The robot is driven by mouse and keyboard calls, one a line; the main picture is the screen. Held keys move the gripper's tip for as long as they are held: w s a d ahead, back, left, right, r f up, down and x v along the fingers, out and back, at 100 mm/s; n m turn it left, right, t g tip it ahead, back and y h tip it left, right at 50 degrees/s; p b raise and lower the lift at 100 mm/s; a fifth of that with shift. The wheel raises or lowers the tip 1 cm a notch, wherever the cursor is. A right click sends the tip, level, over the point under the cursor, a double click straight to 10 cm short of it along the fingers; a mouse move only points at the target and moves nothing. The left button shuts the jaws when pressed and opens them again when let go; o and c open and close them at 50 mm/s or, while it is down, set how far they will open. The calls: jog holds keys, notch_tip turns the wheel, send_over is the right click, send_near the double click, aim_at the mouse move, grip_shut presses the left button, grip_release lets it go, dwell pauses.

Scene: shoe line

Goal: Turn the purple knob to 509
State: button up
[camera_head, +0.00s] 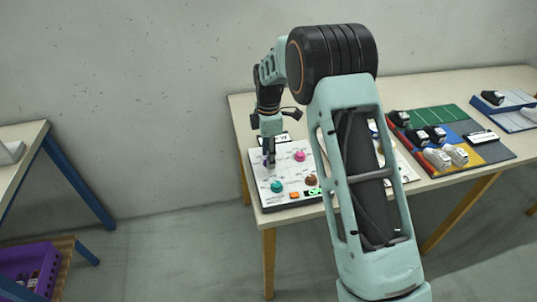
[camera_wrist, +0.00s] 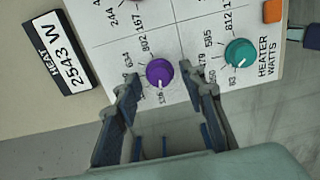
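The purple knob (camera_wrist: 159,73) sits on a white control panel (camera_wrist: 128,45) with numbers printed around it. Its pale pointer mark faces the lower side of the picture in the wrist view, and the number there is not clearly readable. My gripper (camera_wrist: 158,77) is open, with one finger on each side of the purple knob and a gap to each side. In the head view my gripper (camera_head: 269,158) points down over the left part of the panel (camera_head: 262,186) and mostly hides the purple knob.
A teal knob (camera_wrist: 239,52) marked heater watts is right of the fingers. A pink knob (camera_head: 300,156), a brown knob (camera_head: 311,180) and an orange block (camera_head: 295,195) are also on the panel. A display (camera_wrist: 64,52) reads HEAT 2543 W. Shoes (camera_head: 437,158) stand on mats to the right.

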grip_shut()
jog(key=m, duration=0.3)
jog(key=shift+m+b, duration=0.3)
jog(key=shift+b, duration=0.05)
jog(key=m, duration=0.4)
jog(key=shift+m, duration=0.3)
jog(key=m, duration=0.4)
jog(key=shift+b, duration=0.4)
jog(key=shift+r+m, duration=0.1)
jog(key=shift+m, duration=1.6)
